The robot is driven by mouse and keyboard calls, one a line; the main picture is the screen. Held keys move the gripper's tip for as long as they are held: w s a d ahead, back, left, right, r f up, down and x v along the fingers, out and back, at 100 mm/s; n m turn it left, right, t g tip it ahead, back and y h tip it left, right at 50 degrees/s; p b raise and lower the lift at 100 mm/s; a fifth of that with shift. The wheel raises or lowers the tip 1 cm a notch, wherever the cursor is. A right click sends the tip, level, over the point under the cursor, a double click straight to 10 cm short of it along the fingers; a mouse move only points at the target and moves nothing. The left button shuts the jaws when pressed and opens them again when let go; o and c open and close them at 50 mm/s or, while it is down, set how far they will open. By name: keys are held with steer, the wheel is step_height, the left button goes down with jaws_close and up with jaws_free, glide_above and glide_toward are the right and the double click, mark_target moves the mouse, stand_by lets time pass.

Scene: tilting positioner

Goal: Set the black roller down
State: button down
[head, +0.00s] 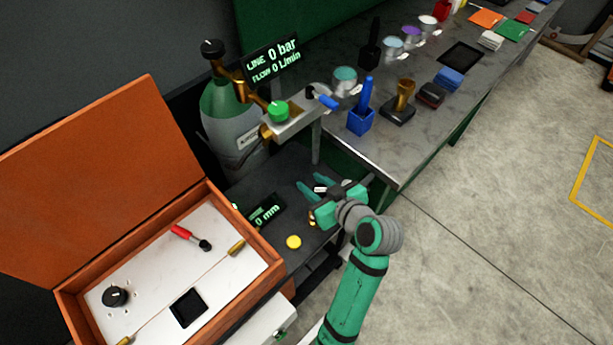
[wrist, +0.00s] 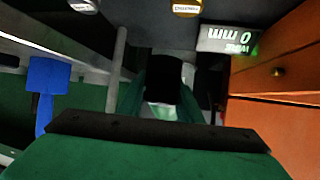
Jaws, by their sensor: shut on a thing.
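My gripper (head: 312,188) is low over the dark stand, in front of the workbench, with its teal fingers pointing left. In the wrist view its two green fingers (wrist: 162,100) close on the sides of a dark piece, which I take to be the black roller (wrist: 163,74). A pale part shows below the dark piece, between the fingers. In the head view the fingers and wrist mostly hide the roller, and only a small white bit shows between them. I cannot tell whether the roller touches anything beneath it.
The grey workbench (head: 390,150) holds a blue holder (head: 361,122) and several tools.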

steer(key=w+a+f, duration=0.1)
steer(key=w+f, duration=0.1)
steer(key=w, duration=0.3)
glide_above(305, 182)
steer(key=f, duration=0.5)
steer(key=shift+s+d+f, duration=0.15)
steer(key=shift+s, duration=0.1)
steer(key=shift+w+f, duration=0.3)
steer(key=shift+f, duration=1.6)
steer(key=c, duration=1.3)
jaws_free()
steer(key=shift+f, duration=0.15)
steer(key=shift+o, duration=0.2)
